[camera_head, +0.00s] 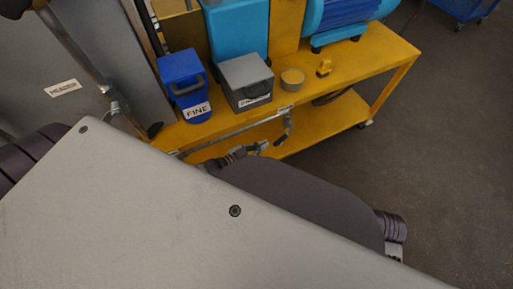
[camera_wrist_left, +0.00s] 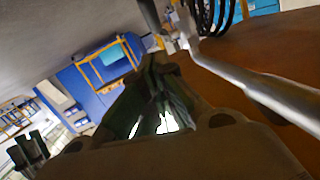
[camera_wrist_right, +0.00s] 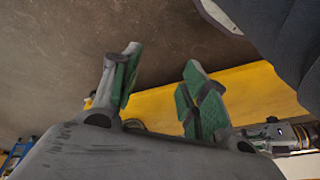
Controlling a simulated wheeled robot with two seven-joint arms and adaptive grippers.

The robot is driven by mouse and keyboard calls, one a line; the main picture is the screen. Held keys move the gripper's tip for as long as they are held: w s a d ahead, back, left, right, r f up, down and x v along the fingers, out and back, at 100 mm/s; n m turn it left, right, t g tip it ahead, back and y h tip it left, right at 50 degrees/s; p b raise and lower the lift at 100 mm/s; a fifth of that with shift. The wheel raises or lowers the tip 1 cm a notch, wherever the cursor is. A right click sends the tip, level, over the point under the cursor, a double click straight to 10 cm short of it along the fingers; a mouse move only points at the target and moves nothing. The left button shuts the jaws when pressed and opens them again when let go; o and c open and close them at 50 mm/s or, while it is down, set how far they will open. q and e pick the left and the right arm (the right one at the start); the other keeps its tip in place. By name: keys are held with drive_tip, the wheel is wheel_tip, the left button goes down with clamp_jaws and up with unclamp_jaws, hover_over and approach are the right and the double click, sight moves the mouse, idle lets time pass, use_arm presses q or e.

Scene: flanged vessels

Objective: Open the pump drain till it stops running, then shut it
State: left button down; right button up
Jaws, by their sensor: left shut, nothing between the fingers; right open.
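In the head view a grey pipe (camera_head: 235,132) runs along the front of the yellow cart, with a small fitting (camera_head: 287,128) hanging at its right end; I take this for the drain, but cannot read its handle position. My left gripper (camera_head: 258,147) is just below the pipe, close to this fitting. In the left wrist view its fingers (camera_wrist_left: 160,62) are shut and empty, with a grey pipe (camera_wrist_left: 255,85) passing close on the right. My right gripper (camera_wrist_right: 160,62) is open and empty in its wrist view. I cannot make out any running liquid.
The yellow cart (camera_head: 385,62) carries a blue container labelled FINE (camera_head: 184,80), a grey box (camera_head: 244,78), a round tin (camera_head: 292,78), a small yellow part (camera_head: 324,67) and a blue motor (camera_head: 342,14). A large pale surface hides the lower head view.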

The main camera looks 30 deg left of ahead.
sight(285, 136)
use_arm(q)
drive_tip(key=shift+w+d+f+b, duration=0.6)
drive_tip(key=shift+w+f+b, duration=0.05)
drive_tip(key=shift+w, duration=0.5)
drive_tip(key=shift+w+d+f+b, duration=0.6)
drive_tip(key=shift+w+f, duration=0.1)
drive_tip(key=shift+w, duration=0.5)
drive_tip(key=shift+w+d+f+b, duration=0.55)
drive_tip(key=shift+w+f+b, duration=0.1)
drive_tip(key=shift+w, duration=0.5)
use_arm(e)
drive_tip(key=shift+t+y, duration=0.7)
drive_tip(key=shift+t, duration=0.1)
drive_tip(key=shift+w+a+f, duration=0.15)
drive_tip(key=shift+a+f, duration=0.2)
drive_tip(key=shift+f, duration=0.3)
drive_tip(key=shift+w+a+f, duration=0.15)
drive_tip(key=shift+a+f, duration=0.25)
drive_tip(key=shift+f, duration=0.25)
drive_tip(key=shift+w+a+f, duration=0.15)
drive_tip(key=shift+a+f, duration=0.2)
drive_tip(key=shift+f, duration=0.3)
drive_tip(key=shift+f, duration=0.1)
